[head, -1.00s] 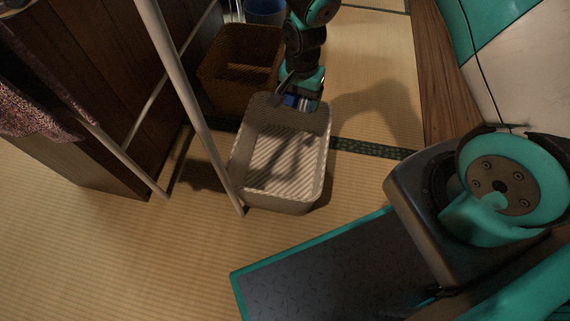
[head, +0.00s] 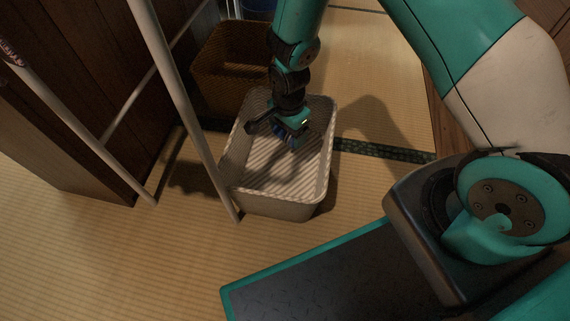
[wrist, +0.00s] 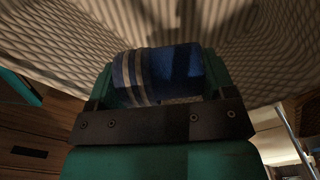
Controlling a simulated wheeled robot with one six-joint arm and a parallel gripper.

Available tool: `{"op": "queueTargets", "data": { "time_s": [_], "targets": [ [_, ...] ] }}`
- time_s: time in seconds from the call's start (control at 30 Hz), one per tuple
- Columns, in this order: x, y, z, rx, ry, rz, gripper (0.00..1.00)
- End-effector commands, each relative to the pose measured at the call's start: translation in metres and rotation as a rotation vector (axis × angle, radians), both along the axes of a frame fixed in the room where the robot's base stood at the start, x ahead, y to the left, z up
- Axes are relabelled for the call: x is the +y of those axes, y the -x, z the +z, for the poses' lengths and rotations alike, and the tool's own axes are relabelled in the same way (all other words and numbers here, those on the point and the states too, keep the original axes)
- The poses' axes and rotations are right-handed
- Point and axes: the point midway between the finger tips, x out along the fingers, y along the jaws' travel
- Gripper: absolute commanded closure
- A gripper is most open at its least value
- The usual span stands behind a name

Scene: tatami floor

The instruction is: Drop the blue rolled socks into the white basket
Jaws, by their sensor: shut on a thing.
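The white basket (head: 322,165) stands open on the tatami in the middle of the head view. My gripper (head: 292,137) is over and within the basket's opening, toward its far side. It is shut on the blue rolled socks (wrist: 160,72), which show blue with pale stripes between the fingers in the wrist view. In the head view only a small blue patch of the socks (head: 283,131) shows; my gripper hides the rest. In the wrist view the basket's ribbed wall (wrist: 60,45) surrounds the socks.
A brown woven basket (head: 215,75) stands just behind the white one. A pale pole (head: 183,100) rises close by its left side, with a dark wooden cabinet (head: 60,110) farther left. Tatami floor (head: 385,90) is clear to the right.

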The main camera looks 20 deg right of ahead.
Motion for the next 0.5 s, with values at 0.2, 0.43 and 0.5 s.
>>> {"op": "queueTargets", "data": {
  "time_s": [0.2,0.43,0.5],
  "targets": [
    [0.0000,-0.0001,-0.0019,0.000,0.000,0.000,0.46],
    [0.0000,0.0000,-0.0019,0.000,0.000,0.001,0.00],
    [0.0000,0.0000,-0.0019,0.000,0.000,0.001,0.00]
  ]
}}
